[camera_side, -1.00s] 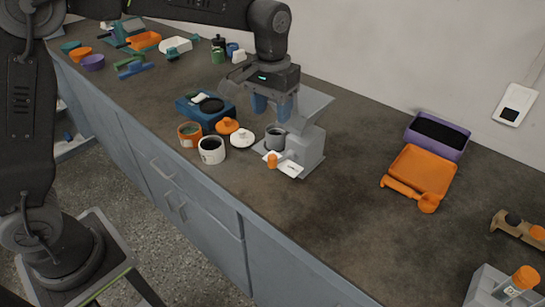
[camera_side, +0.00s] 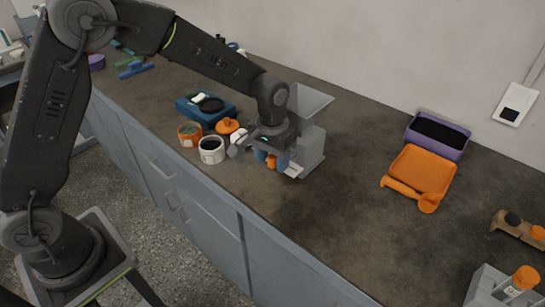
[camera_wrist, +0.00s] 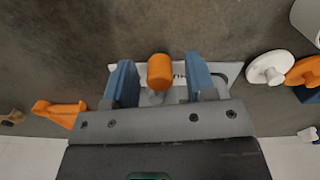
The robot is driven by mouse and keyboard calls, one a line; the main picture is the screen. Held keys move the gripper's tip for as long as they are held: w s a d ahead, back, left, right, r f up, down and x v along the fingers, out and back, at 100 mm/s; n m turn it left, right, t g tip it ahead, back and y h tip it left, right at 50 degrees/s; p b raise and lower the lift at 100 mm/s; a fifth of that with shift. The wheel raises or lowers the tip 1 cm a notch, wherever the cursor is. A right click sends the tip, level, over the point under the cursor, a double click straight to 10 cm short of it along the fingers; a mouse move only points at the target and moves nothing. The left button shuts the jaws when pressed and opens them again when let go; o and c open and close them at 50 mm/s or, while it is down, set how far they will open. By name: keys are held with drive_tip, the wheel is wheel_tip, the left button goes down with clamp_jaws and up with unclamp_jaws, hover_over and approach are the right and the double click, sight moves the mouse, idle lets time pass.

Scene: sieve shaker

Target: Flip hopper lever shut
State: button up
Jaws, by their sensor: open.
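The grey hopper (camera_side: 312,146) stands on the bench with its flared top open upward. Its lever ends in an orange knob (camera_wrist: 160,72) at the front of the base; the knob also shows in the side view (camera_side: 271,161). My gripper (camera_side: 272,158) is low over the front of the hopper. In the wrist view its blue fingers are open, one on each side of the orange knob, with a visible gap on both sides. The pale base plate (camera_wrist: 221,70) shows behind the fingers. The lever's arm and the grey cup are mostly hidden by my gripper.
A white jar (camera_side: 211,150), an orange jar (camera_side: 190,134) and an orange lid (camera_side: 228,126) sit close on the left. A blue scale (camera_side: 190,108) is behind them. An orange tray (camera_side: 422,172) and purple tray (camera_side: 455,145) lie right. Bench between is clear.

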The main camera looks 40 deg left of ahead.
drive_tip(key=shift+c, duration=0.5)
drive_tip(key=c, duration=0.8)
drive_tip(key=shift+w+a+m, duration=0.15)
drive_tip(key=shift+a+m, duration=0.25)
drive_tip(key=shift+m, duration=0.4)
drive_tip(key=shift+w+a+m, duration=0.1)
drive_tip(key=shift+a+m, duration=0.3)
drive_tip(key=shift+m, duration=0.4)
drive_tip(key=shift+c, duration=0.2)
drive_tip(key=o, duration=0.9)
drive_tip(key=shift+o, duration=0.2)
wheel_tip(320, 180, up, 14)
drive_tip(key=shift+a, duration=0.1)
